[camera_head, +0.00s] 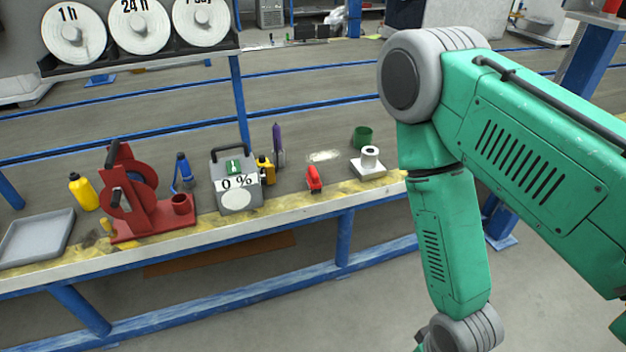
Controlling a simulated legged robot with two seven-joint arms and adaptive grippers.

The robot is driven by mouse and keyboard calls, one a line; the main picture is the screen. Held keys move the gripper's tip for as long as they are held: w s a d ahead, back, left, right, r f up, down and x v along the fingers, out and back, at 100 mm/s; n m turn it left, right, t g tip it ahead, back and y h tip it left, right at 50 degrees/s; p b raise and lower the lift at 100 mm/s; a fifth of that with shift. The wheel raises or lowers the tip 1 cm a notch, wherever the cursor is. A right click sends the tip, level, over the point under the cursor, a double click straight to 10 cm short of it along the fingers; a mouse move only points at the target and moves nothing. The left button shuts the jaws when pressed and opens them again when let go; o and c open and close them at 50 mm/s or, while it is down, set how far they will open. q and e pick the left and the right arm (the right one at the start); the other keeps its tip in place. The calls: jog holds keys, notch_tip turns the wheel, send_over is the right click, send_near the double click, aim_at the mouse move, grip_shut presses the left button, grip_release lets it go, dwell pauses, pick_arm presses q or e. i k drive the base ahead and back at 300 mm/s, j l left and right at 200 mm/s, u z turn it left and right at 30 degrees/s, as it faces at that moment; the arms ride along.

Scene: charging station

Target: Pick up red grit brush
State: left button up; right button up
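A small red brush (314,178) with a dark part lies on the worktop near its front edge, right of the middle of the bench. It stands apart from the things around it. My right arm comes in from the right and hangs down in front of the bench's right end. Its gripper is below the picture's bottom edge and out of sight. My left arm and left gripper do not show.
A blue post (239,105) rises behind.

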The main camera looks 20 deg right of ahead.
aim_at(314, 184)
jog(key=i+j, duration=0.35)
jog(key=i+j+z, duration=0.15)
jog(key=i+j, duration=0.15)
jog(key=i, duration=0.3)
